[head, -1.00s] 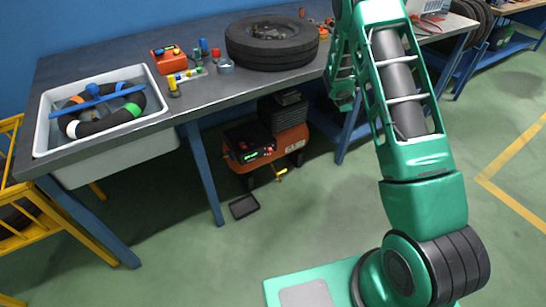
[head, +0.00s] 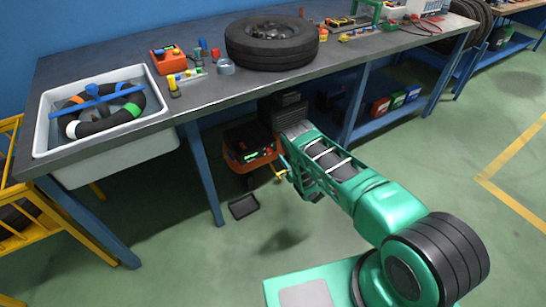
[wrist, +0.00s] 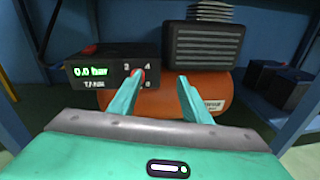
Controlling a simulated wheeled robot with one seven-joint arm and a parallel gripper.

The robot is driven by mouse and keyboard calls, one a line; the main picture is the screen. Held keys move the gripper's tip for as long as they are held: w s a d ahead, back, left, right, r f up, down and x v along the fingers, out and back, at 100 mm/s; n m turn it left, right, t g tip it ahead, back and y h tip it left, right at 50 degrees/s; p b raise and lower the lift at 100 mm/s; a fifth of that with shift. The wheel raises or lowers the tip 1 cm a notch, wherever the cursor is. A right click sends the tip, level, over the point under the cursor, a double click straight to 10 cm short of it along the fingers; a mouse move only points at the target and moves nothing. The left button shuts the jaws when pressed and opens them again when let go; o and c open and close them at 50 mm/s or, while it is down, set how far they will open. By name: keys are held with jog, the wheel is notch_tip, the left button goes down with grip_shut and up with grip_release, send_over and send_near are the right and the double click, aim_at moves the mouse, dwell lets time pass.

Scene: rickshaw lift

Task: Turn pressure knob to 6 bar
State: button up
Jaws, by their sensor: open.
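The pressure knob (wrist: 138,73) is a small red dial on the front of the black control box (wrist: 90,80) in the wrist view. Numbers, among them 2 and 4, stand around it, and the left finger partly covers it. The green display (wrist: 91,71) reads 0.0 bar. The box sits on the orange compressor (wrist: 225,82) under the bench; in the head view the compressor (head: 236,163) is partly hidden by my arm. My gripper (wrist: 160,80) is open and empty, its left fingertip in line with the knob. I cannot tell whether it touches.
The bench (head: 190,95) spans above the compressor, with a blue leg (head: 203,175) to its left. A black ribbed block (wrist: 203,46) stands right of the control box. A small black tray (head: 243,206) lies on the floor.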

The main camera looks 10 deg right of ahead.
aim_at(271, 153)
jog(key=s+a+f+n+y, duration=0.2)
jog(key=s+a+f+n, duration=0.1)
jog(key=s+f, duration=0.1)
jog(key=x, duration=1.1)
jog(key=shift+d+r, duration=0.1)
jog(key=shift+r, duration=0.2)
jog(key=c, duration=1)
